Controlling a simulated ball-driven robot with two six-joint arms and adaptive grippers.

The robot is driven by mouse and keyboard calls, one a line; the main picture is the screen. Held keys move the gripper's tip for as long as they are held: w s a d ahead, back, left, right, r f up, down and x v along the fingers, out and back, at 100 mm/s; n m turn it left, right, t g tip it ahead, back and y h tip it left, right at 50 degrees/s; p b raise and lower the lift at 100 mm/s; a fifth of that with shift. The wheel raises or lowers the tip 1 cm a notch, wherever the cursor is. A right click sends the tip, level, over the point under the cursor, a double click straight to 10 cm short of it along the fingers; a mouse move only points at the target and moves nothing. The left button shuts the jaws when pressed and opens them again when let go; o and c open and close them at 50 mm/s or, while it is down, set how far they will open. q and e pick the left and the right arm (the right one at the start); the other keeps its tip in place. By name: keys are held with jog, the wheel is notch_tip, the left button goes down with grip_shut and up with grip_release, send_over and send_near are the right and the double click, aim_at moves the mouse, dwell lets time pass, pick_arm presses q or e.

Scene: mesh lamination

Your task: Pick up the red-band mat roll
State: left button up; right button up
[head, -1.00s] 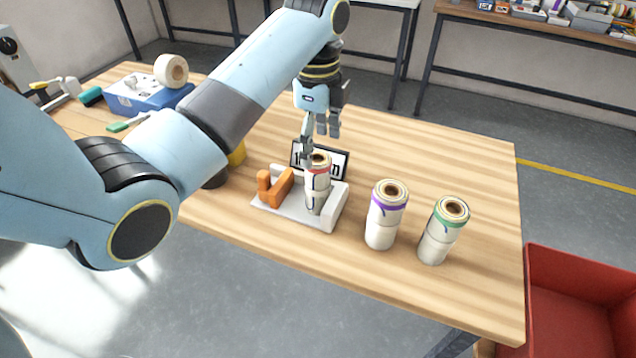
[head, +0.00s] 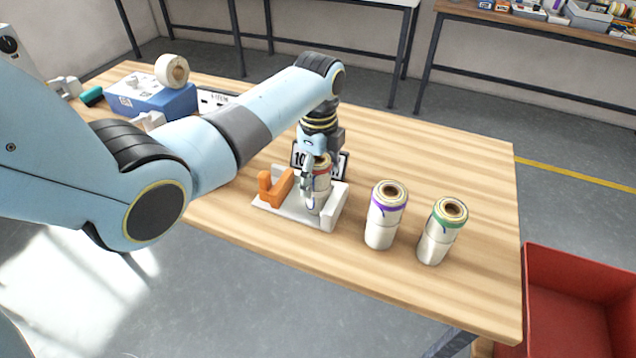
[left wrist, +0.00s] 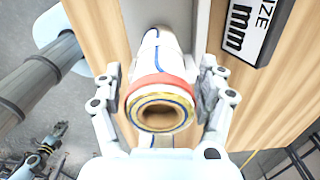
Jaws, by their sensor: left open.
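The red-band mat roll (head: 321,184) stands upright on a white fixture (head: 330,216) in the head view. It is a cream roll with a red band near its top. In the left wrist view the roll (left wrist: 158,90) lies between the fingers, its open end facing the camera. My left gripper (left wrist: 160,88) is open, with one finger on each side of the roll; I cannot tell whether they touch it. In the head view the left gripper (head: 312,172) is at the roll's upper part and partly hides it.
An orange block (head: 275,188) sits on the fixture, left of the roll. A purple-band roll (head: 384,220) and a green-band roll (head: 440,235) stand to the right. A size sign (head: 342,164) is behind. A red bin (head: 580,300) stands at the lower right. The table's back right is clear.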

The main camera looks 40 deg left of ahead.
pick_arm(q)
jog(key=c, duration=1.4)
jog(key=shift+r, duration=0.15)
